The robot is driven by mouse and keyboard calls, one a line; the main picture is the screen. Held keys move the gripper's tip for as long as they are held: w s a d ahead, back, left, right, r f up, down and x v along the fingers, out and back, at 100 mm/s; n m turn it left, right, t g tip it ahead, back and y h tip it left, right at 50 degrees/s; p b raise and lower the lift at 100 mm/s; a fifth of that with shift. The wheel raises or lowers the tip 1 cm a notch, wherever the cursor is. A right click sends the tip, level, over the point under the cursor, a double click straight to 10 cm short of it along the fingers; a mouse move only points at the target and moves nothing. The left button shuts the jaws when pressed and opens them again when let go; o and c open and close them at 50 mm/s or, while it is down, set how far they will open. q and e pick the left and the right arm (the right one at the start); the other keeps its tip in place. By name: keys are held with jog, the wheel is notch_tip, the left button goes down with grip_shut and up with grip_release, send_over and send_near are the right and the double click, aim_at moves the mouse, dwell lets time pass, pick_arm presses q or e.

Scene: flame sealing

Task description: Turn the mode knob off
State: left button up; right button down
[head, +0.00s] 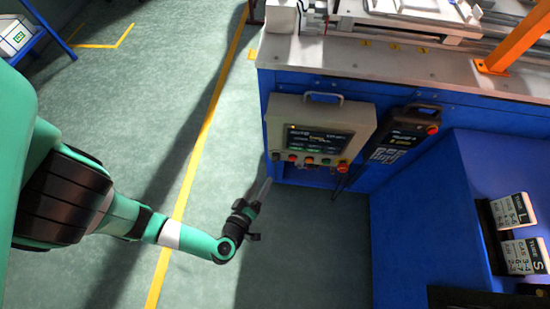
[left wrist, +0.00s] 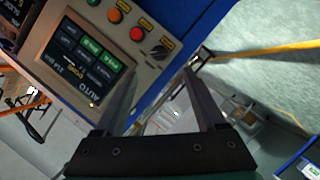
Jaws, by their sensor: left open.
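The grey control panel (head: 350,117) hangs on the blue front of the bench, with a lit screen (head: 320,141) and a row of controls below it. The black mode knob (head: 276,156) appears to be the leftmost control. In the left wrist view the panel is turned around, and the black knob (left wrist: 158,52) sits at the end of the row beside a red button (left wrist: 137,34). My left gripper (head: 265,188) is open and empty, below and in front of the knob, apart from it. Its fingers (left wrist: 160,78) show either side of the view. My right gripper is out of view.
A black teach pendant (head: 405,132) with a red button hangs right of the panel. Other panel buttons lie close beside the knob, including an orange one (left wrist: 115,15). A blue cabinet (head: 455,200) stands at right. The green floor (head: 300,250) below is clear.

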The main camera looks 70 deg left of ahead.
aim_at(274, 162)
pick_arm(q)
jog(key=b+x, duration=0.4)
jog(key=x, duration=0.5)
jog(key=shift+w+a+f, duration=0.2)
jog(key=shift+w, duration=0.1)
jog(key=shift+w+a, duration=0.2)
grip_shut()
